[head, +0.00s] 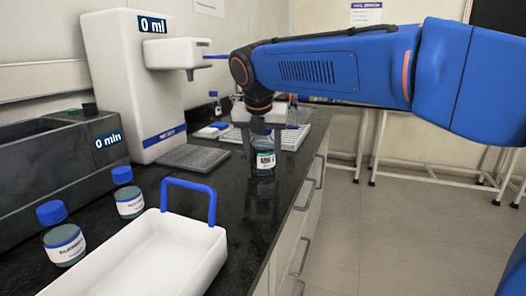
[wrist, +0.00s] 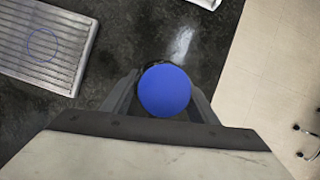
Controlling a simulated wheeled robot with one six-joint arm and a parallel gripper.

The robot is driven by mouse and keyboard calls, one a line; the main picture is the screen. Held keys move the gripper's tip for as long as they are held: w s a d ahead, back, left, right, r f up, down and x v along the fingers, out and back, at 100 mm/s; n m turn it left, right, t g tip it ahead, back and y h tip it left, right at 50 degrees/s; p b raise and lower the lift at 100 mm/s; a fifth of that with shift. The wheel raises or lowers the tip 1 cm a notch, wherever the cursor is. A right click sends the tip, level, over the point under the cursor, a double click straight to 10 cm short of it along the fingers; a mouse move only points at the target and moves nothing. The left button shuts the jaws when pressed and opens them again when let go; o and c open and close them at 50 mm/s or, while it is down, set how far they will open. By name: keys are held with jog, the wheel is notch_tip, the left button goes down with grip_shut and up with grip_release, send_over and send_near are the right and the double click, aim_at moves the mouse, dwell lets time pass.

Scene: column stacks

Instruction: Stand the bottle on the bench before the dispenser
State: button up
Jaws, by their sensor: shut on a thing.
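My gripper (head: 265,124) is shut on a glass bottle (head: 264,158) with a white label, held upright near the bench's front edge. In the wrist view the bottle's blue cap (wrist: 165,90) shows between the two fingers. I cannot tell whether the bottle's base touches the bench. The white dispenser (head: 135,80) with a "0 ml" display stands at the back left on the dark bench (head: 220,200). Its ribbed drip tray (head: 195,157) lies left of the bottle, and it also shows at the upper left of the wrist view (wrist: 40,45).
A white carrier tray (head: 160,255) with a blue handle stands at the front. Two blue-capped bottles (head: 63,235) (head: 128,193) stand left of it. A grey bath (head: 50,160) showing "0 min" is at the far left. A white rack (head: 290,137) lies behind the held bottle.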

jog(key=o, duration=1.5)
jog(key=shift+f, duration=0.1)
jog(key=shift+o, duration=0.2)
jog(key=v, duration=1.2)
